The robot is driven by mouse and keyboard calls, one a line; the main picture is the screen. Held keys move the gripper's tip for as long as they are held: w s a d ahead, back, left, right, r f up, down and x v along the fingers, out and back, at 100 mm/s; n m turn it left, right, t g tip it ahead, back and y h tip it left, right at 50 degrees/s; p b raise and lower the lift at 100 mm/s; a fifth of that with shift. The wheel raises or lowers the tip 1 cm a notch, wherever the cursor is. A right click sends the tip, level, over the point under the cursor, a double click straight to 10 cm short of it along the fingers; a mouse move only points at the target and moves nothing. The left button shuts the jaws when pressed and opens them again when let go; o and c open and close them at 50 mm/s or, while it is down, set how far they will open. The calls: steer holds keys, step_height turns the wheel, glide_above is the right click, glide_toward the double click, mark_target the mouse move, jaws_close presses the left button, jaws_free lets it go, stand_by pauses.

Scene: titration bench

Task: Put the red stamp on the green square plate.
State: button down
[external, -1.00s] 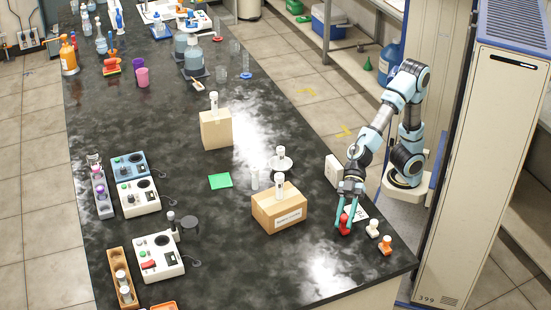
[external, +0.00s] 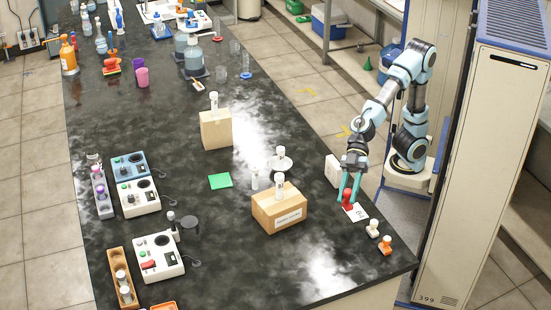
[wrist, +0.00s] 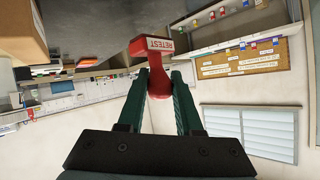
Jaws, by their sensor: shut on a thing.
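The red stamp (external: 347,195) is held between the fingers of my gripper (external: 351,184), above the right end of the black bench. In the wrist view the red stamp (wrist: 155,65) sits between the two green fingers (wrist: 159,98), its handle gripped and its base with the word RETEST facing outward. The green square plate (external: 220,181) lies flat on the bench, left of the gripper and beyond the cardboard box. Nothing lies on the plate.
A cardboard box (external: 279,208) with a vial on top stands between my gripper and the plate. A taller box (external: 216,129) stands behind the plate. A white stamp (external: 372,228), an orange stamp (external: 385,244) and a white card (external: 356,213) are near the right edge.

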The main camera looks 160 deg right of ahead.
mark_target(348, 190)
step_height(348, 190, up, 5)
steer(key=shift+r, duration=0.1)
steer(key=w+d+r+p, duration=0.1)
steer(key=d+r+p, duration=0.15)
steer(key=d, duration=0.55)
steer(key=w+d+r+p, duration=0.2)
steer(key=d+p, duration=0.2)
steer(key=d, duration=0.4)
steer(key=s+d+f+p, duration=0.15)
steer(key=d+p, duration=0.25)
steer(key=d, duration=0.7)
steer(key=s+d+p, duration=0.3)
steer(key=d+p, duration=0.1)
steer(key=d, duration=0.7)
steer(key=s+d+f+p, duration=0.4)
steer(key=s+d+p, duration=0.15)
steer(key=d, duration=0.35)
steer(key=shift+a+f, duration=0.2)
steer(key=shift+f, duration=7)
steer(key=shift+f, duration=0.2)
steer(key=c, duration=0.6)
jaws_free()
